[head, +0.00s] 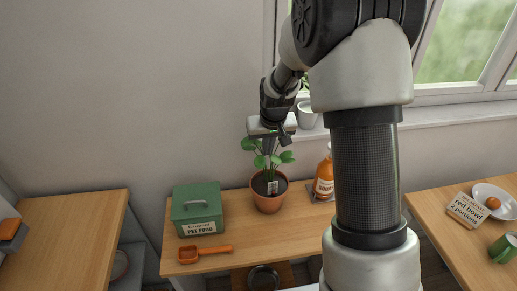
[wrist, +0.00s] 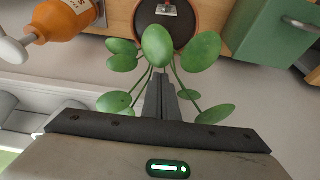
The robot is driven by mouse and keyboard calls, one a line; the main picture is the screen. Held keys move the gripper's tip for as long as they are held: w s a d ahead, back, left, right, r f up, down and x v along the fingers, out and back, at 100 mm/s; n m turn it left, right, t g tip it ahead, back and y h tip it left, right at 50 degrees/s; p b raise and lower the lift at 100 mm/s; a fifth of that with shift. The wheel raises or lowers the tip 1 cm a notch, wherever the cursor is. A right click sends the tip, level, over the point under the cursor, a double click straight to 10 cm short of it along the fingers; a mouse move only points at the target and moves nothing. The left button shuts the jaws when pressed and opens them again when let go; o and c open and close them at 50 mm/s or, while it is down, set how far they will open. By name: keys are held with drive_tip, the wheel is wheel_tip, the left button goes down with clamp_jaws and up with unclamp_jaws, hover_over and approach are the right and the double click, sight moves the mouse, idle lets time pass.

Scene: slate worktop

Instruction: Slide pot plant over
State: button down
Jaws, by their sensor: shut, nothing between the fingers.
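The pot plant, a terracotta pot with round green leaves (head: 268,201), stands upright on the middle wooden table, between a green box and an orange bottle. A small tag sticks up from its soil. In the wrist view the pot (wrist: 185,33) shows at the top, with its leaves spread around the fingers. My gripper (head: 268,157) is above and behind the pot, in among the leaves. In the wrist view my gripper (wrist: 161,84) has its fingers together with nothing between them. I cannot tell whether the fingers touch the stems.
The green pet food box (head: 196,209) and an orange scoop (head: 205,253) are left of the pot. The orange bottle (head: 324,178) stands close on its right. A white pot (head: 307,115) is on the windowsill. Bare tabletop (head: 240,245) lies in front of the pot.

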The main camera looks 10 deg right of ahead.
drive_tip(key=x, duration=1)
drive_tip(key=shift+f+p, duration=0.2)
drive_tip(key=shift+p, duration=0.1)
